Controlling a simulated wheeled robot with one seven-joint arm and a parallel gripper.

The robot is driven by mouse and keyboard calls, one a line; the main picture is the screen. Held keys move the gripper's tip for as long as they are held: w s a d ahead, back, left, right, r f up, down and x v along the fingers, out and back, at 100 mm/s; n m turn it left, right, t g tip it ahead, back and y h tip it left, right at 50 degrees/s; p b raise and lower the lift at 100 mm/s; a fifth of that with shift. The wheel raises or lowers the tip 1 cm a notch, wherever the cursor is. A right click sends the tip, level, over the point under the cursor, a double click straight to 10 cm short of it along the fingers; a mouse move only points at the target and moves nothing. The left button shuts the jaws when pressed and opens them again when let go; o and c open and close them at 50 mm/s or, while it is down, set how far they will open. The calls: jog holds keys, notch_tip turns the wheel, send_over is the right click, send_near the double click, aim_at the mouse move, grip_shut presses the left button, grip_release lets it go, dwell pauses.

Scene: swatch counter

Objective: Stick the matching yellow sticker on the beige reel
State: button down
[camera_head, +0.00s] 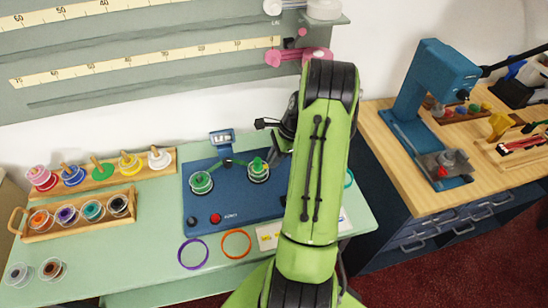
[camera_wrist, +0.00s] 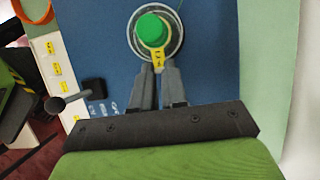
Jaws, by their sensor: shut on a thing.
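A pale reel (camera_wrist: 134,42) with a clear flange and a green knob sits on the blue winding machine (camera_head: 240,200). It is the right one of two green-topped reels in the head view (camera_head: 258,174). Its beige colour is hard to make out. My gripper (camera_wrist: 158,69) is shut on a small yellow sticker (camera_wrist: 157,57) with dark marks. The sticker overlaps the near side of the reel in the wrist view; I cannot tell whether it touches. In the head view my fingertips are near this reel and the sticker is too small to make out.
A white strip with several yellow stickers (camera_head: 268,238) lies at the machine's front edge. A second reel (camera_head: 201,184) sits on the machine's left. Wooden racks of colored reels (camera_head: 95,216) stand at the left. Purple (camera_head: 193,254) and orange (camera_head: 236,244) rings lie in front.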

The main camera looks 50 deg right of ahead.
dwell(0.3)
jog(key=c, duration=1.1)
grip_release()
notch_tip(320, 180, up, 7)
jog(key=p, duration=0.7)
